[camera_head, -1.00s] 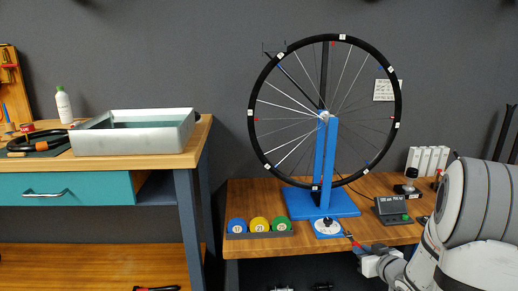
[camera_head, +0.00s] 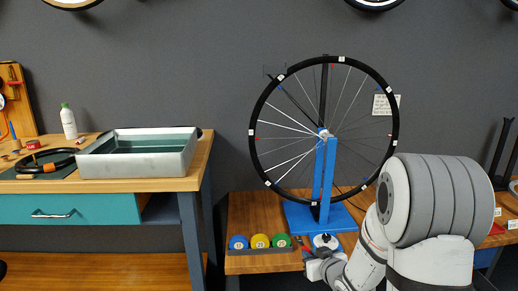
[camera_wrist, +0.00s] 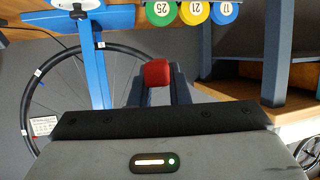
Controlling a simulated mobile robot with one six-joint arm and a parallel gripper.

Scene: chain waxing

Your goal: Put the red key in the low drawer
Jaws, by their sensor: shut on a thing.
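My gripper (camera_wrist: 157,90) is shut on a red piece, which I take to be the red key (camera_wrist: 157,72); only its red block end shows between the fingers. In the head view my gripper (camera_head: 308,252) is low, at the front edge of the right table, by the blue wheel stand.
The wheel stand (camera_head: 322,215) holds a spoked wheel. A rack with blue, yellow and green numbered pieces (camera_head: 260,241) lies left of my gripper. A metal tray (camera_head: 140,165) stands on the left bench (camera_head: 200,165). A gap separates bench and table.

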